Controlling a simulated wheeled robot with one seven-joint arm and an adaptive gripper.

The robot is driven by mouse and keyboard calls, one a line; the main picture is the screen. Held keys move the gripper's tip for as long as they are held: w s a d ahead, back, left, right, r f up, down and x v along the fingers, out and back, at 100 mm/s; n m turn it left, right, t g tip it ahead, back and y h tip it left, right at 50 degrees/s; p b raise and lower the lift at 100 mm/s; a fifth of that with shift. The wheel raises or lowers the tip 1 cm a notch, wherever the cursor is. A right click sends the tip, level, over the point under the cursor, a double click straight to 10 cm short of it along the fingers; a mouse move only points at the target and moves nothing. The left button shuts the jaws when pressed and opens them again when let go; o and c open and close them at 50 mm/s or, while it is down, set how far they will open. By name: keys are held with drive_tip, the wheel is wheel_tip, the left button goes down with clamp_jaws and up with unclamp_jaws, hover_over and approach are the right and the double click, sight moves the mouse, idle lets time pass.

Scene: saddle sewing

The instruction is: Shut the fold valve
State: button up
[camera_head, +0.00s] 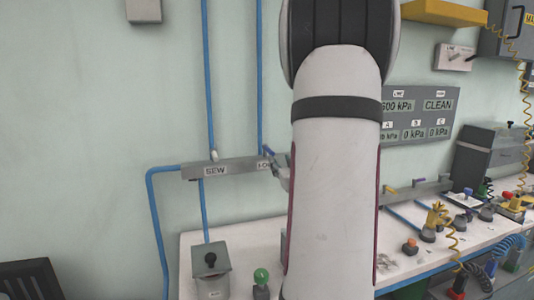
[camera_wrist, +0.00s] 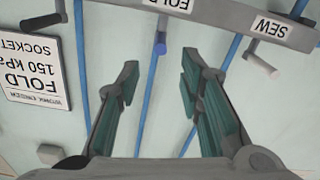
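The fold valve shows in the wrist view as a short blue lever (camera_wrist: 160,44) under a grey bar with an upside-down FOLD label (camera_wrist: 172,4). In the head view its blue lever (camera_head: 267,150) is by the wall bar, close to my arm. My gripper (camera_wrist: 160,72) is open and empty, with one finger on each side of the lever's line in the wrist view. The lever tip appears between or just beyond the fingertips; I cannot tell the depth or any contact. In the head view my gripper (camera_head: 278,168) is mostly hidden by my arm.
The SEW valve (camera_wrist: 262,66) has a pale lever beside the fold valve. Blue pipes (camera_head: 209,80) run along the wall. A crowded bench (camera_head: 190,240) stands below.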

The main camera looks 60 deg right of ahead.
sight(273, 155)
drive_tip(key=x, duration=1)
drive_tip(key=shift+p, duration=0.3)
clamp_jaws()
